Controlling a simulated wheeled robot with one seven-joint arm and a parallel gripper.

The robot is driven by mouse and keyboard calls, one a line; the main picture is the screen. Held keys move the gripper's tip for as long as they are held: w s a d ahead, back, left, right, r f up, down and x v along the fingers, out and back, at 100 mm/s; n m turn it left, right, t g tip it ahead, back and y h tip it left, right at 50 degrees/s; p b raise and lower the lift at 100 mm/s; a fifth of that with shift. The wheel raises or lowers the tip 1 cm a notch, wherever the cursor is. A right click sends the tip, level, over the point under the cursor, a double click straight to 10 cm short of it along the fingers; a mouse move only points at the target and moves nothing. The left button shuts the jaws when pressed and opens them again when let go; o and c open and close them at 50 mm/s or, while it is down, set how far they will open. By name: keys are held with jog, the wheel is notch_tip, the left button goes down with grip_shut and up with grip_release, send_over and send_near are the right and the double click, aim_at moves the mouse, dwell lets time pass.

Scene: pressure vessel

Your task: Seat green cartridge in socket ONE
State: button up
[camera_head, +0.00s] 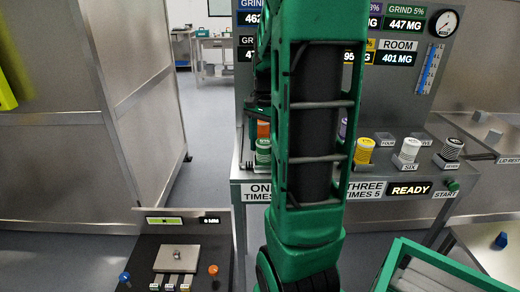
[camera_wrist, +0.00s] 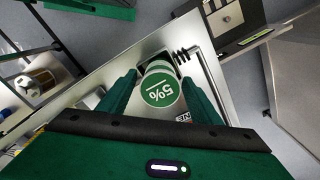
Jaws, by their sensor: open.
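The green cartridge (camera_wrist: 160,92) shows in the wrist view as a round green top marked 5% on a pale body. It stands between the two green fingers of my gripper (camera_wrist: 160,82), which are spread apart with a gap visible around the top. In the head view the green and white cartridge (camera_head: 263,153) stands on the bench just above the label for socket ONE (camera_head: 257,191). My arm hides part of that area. The socket itself is covered, so I cannot tell how deep the cartridge sits.
A READY display (camera_head: 409,190) is on the bench front. A dark panel (camera_head: 210,258) with knobs is at lower left.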

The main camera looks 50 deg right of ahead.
notch_tip(320, 180, up, 12)
jog(key=shift+f, duration=0.25)
jog(key=s+a+f+n, duration=0.5)
jog(key=s+a+f, duration=0.1)
jog(key=s+a, duration=0.1)
jog(key=s+a+f+n, duration=0.6)
jog(key=a, duration=0.4)
jog(key=shift+s+a+f, duration=0.3)
jog(key=shift+s, duration=0.1)
